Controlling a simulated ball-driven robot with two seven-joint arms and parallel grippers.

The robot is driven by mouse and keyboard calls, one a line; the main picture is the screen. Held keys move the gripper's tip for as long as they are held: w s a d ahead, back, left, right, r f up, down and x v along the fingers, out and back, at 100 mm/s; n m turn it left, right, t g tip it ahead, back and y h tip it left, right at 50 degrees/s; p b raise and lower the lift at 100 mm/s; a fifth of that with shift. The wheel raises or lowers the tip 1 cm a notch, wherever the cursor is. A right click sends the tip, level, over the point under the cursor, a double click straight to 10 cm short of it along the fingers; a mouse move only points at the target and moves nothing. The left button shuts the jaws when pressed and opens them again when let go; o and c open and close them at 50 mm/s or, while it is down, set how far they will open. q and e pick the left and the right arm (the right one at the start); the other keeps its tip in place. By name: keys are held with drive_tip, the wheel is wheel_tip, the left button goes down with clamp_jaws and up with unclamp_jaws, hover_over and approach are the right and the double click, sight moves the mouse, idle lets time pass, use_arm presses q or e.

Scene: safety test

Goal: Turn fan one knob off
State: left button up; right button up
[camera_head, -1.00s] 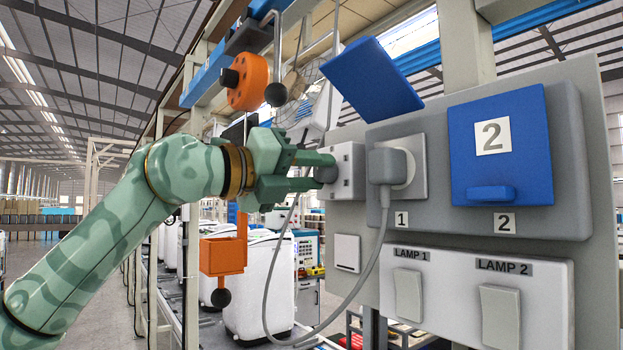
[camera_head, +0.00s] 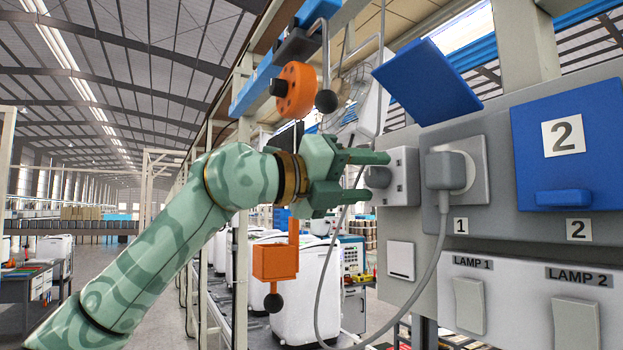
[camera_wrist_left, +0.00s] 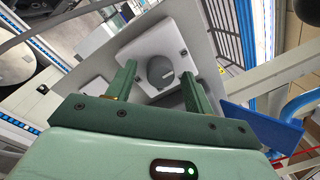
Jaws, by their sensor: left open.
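The grey round knob (camera_head: 378,177) sits on a white plate (camera_head: 403,165) at the left end of the panel. My left gripper (camera_head: 377,176) is open at the knob, one finger above it and one below in the head view. In the left wrist view the dark knob (camera_wrist_left: 160,70) shows between the two spread fingers of the gripper (camera_wrist_left: 159,69). I cannot tell whether the fingers touch it. No fan label shows near the knob. My right gripper is not in view.
A grey plug (camera_head: 443,170) with a hanging cable is right of the knob. A raised blue cover (camera_head: 428,82) is above it, and a closed blue cover marked 2 (camera_head: 570,165) is further right. Lamp switches (camera_head: 469,305) are below. Orange parts (camera_head: 295,90) hang behind my arm.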

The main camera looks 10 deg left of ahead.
use_arm(q)
drive_tip(key=b+v, duration=0.3)
drive_tip(key=v, duration=1.3)
drive_tip(key=shift+a, duration=0.2)
